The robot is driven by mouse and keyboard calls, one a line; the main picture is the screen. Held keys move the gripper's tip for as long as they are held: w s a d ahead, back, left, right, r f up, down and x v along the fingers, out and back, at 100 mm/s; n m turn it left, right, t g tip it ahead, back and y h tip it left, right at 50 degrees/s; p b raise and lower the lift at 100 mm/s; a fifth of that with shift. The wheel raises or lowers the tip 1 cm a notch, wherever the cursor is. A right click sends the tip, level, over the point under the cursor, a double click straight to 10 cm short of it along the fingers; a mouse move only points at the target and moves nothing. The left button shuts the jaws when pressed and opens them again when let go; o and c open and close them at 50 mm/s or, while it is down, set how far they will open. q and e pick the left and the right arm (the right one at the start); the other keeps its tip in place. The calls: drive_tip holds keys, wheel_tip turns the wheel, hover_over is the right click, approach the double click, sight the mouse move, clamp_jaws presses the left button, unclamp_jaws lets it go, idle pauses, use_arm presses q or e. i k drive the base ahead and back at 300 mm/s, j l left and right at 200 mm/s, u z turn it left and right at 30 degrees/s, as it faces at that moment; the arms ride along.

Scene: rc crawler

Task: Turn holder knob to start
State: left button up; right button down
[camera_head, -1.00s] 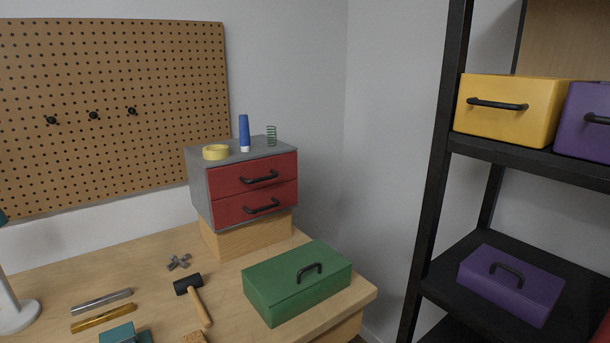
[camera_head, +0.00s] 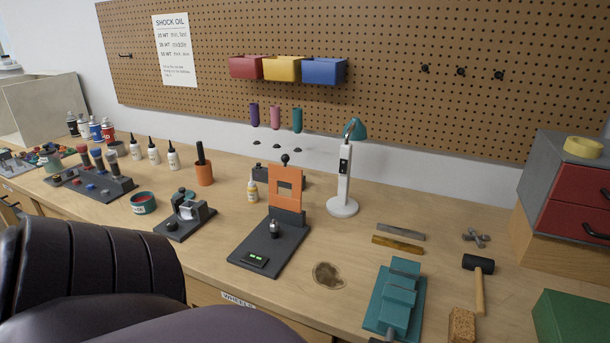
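An orange upright holder (camera_head: 287,188) stands on a dark base plate (camera_head: 262,258) at the middle of the bench. A black ball knob (camera_head: 285,158) tops it. The base carries a small metal-topped post (camera_head: 274,229) and a panel with green lights (camera_head: 255,260). To its left, a smaller dark fixture (camera_head: 185,216) has a grey clamp part and a round dark knob (camera_head: 172,225). I cannot tell which knob is the holder knob. Neither gripper shows in the head view.
A white lamp (camera_head: 343,180) stands right of the orange holder. Bottles (camera_head: 154,151) stand to the left. A dark rounded shape I cannot identify hides the bench's lower left.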

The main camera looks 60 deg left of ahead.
sight(170, 225)
drive_tip(key=u, duration=2.65)
